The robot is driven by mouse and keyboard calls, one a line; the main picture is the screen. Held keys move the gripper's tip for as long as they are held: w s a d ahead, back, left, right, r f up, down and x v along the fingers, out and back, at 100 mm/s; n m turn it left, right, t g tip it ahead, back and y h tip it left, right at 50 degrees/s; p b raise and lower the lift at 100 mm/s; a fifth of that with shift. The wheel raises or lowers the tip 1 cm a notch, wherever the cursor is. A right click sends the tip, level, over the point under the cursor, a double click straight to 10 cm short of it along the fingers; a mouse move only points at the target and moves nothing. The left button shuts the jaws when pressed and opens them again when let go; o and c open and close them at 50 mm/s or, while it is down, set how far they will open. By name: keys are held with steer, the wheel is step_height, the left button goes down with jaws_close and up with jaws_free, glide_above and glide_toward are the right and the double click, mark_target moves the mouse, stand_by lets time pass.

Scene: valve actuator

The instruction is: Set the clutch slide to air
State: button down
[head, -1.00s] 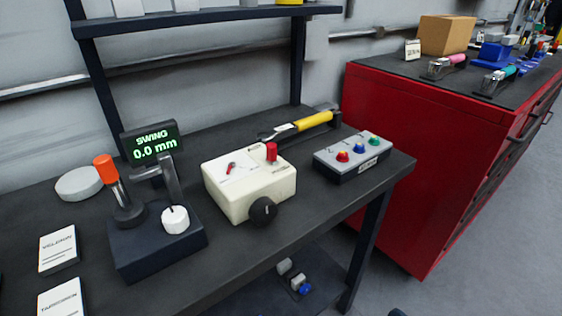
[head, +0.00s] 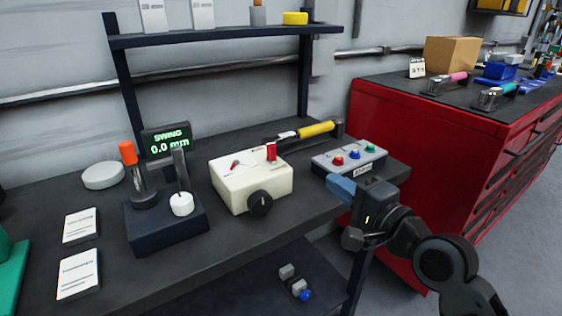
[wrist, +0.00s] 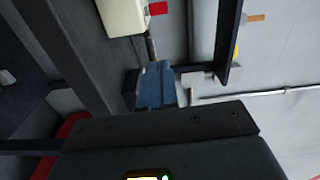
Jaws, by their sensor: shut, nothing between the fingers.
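A cream box (head: 248,182) stands on the dark workbench, with a red upright knob (head: 271,151) on top, a small red pointer (head: 235,165) on its panel and a black round knob (head: 260,203) on its front. I cannot read which control is the clutch slide. My gripper (head: 338,188) is shut and empty, its blue fingers right of the box at the bench's right end, in front of the button box. In the wrist view the blue fingers (wrist: 157,86) are together, with part of the cream box (wrist: 122,16) and the red knob (wrist: 158,8) at the top.
A grey button box (head: 350,160) with coloured knobs stands behind my gripper. A yellow-handled tool (head: 316,129) lies behind the cream box. A dark device (head: 165,222) with an orange-topped lever and a display reading "SWING 0.0 mm" stands at left. A red cabinet (head: 430,140) stands at right.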

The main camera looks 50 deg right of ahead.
mark_target(287, 168)
steer(key=shift+w+d+r, duration=0.1)
steer(key=shift+w+r, duration=0.05)
steer(key=shift+r, duration=0.1)
steer(key=shift+w, duration=0.1)
steer(key=p+x, duration=0.1)
steer(key=x, duration=0.9)
steer(key=shift+w, duration=0.1)
steer(key=shift+w+a+p, duration=0.45)
steer(key=shift+w+a, duration=0.25)
steer(key=shift+w, duration=0.25)
steer(key=shift+w+a+f, duration=0.1)
steer(key=shift+w+a, duration=0.2)
steer(key=shift+w, duration=0.3)
